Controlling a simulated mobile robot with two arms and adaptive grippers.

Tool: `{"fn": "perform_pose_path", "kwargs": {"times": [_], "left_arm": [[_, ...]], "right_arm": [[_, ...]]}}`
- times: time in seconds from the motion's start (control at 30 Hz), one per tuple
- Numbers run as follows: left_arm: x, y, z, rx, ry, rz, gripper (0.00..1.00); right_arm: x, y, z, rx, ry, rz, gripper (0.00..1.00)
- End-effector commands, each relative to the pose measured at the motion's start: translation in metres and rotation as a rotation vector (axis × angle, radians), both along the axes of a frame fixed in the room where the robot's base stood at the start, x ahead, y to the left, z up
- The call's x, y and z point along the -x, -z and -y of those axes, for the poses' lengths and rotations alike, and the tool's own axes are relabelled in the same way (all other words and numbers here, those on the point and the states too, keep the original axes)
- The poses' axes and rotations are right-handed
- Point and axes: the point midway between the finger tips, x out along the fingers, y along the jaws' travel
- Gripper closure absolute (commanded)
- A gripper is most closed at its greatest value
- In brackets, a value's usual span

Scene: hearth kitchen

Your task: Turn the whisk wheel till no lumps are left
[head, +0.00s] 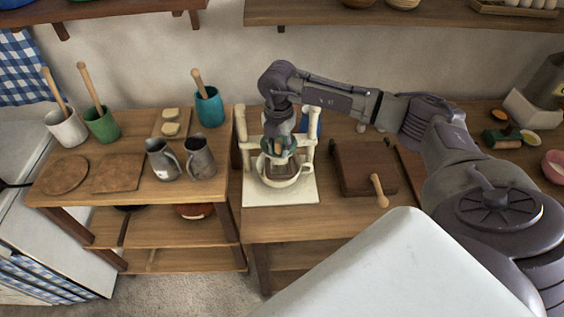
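A cream stand (242,135) with two upright posts and a pale base board stands on the right-hand counter. A white bowl (299,181) with a side handle sits between the posts, with brownish contents partly visible. My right gripper (279,150) reaches down between the posts, directly above the bowl. Its fingers and my wrist cover the middle of the stand. The whisk wheel cannot be made out, and I cannot tell whether the fingers hold anything. Lumps in the bowl are too small to tell. My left gripper is out of view.
A brown wooden box (362,168) with a light wooden handle (379,191) stands right of the stand. Two grey metal jugs (162,161) and a teal cup (208,107) stand on the left-hand table. A blue item (312,124) is behind the stand.

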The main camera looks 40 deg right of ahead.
Motion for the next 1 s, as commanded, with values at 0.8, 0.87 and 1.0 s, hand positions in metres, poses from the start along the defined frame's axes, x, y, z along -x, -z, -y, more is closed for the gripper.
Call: {"fn": "perform_pose_path", "kwargs": {"times": [0.8, 0.87, 1.0], "left_arm": [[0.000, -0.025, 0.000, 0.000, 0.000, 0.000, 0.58], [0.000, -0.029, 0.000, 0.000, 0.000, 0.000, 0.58], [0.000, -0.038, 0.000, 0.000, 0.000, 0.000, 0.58]], "right_arm": [[0.000, -0.037, 0.000, 0.000, 0.000, 0.001, 0.50], [0.000, -0.043, 0.000, 0.000, 0.000, 0.001, 0.50], [0.000, -0.057, 0.000, 0.001, -0.001, 0.000, 0.50]]}}
